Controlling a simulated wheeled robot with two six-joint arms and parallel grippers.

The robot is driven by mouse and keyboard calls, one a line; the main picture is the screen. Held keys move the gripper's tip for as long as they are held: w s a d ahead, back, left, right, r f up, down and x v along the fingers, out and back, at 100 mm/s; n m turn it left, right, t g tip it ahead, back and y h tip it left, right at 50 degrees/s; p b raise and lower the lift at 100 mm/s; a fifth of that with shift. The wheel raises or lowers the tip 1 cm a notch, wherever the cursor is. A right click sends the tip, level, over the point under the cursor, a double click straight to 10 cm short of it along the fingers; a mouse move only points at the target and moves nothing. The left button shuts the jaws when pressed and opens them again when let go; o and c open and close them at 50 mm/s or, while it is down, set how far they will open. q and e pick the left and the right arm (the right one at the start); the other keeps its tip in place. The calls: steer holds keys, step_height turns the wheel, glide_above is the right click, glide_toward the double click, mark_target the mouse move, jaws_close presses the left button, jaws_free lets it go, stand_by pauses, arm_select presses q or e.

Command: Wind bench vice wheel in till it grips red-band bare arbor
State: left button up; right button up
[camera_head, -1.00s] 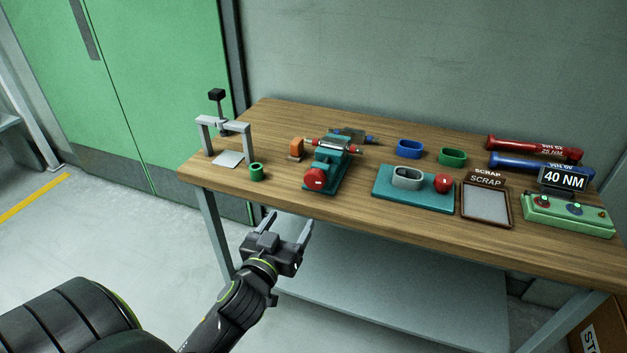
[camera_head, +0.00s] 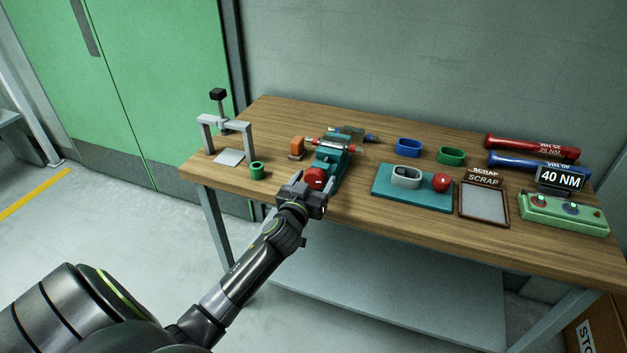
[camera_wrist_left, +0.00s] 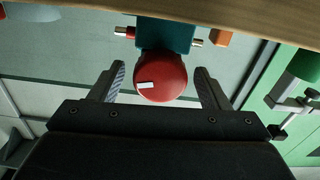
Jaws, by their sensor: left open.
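The teal bench vice (camera_head: 330,166) stands near the front edge of the wooden bench, with its red wheel (camera_head: 315,178) facing the front. The red-band arbor (camera_head: 326,144) lies across the vice; how tightly the jaws sit on it cannot be told. My left gripper (camera_head: 310,188) is open at the wheel. In the left wrist view the red wheel (camera_wrist_left: 160,78) with a white mark sits between the two fingers of my left gripper (camera_wrist_left: 158,85), with gaps on both sides. My right gripper is not in view.
Right are a teal mat (camera_head: 412,201), a scrap tray (camera_head: 484,223), a green control box (camera_head: 565,214) and red and blue torque tools (camera_head: 530,147).

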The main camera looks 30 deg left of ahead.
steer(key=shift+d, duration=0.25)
arm_select(q)
steer(key=c, duration=1)
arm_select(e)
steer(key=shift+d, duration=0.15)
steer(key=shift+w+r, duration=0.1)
arm_select(q)
steer(key=m+p, duration=0.1)
steer(key=m, duration=0.4)
steer(key=shift+m, duration=0.4)
steer(key=m+p, duration=0.1)
steer(key=m, duration=0.3)
steer(key=shift+m, duration=0.4)
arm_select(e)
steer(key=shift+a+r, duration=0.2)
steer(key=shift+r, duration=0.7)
arm_select(q)
steer(key=shift+f, duration=0.1)
steer(key=o, duration=1)
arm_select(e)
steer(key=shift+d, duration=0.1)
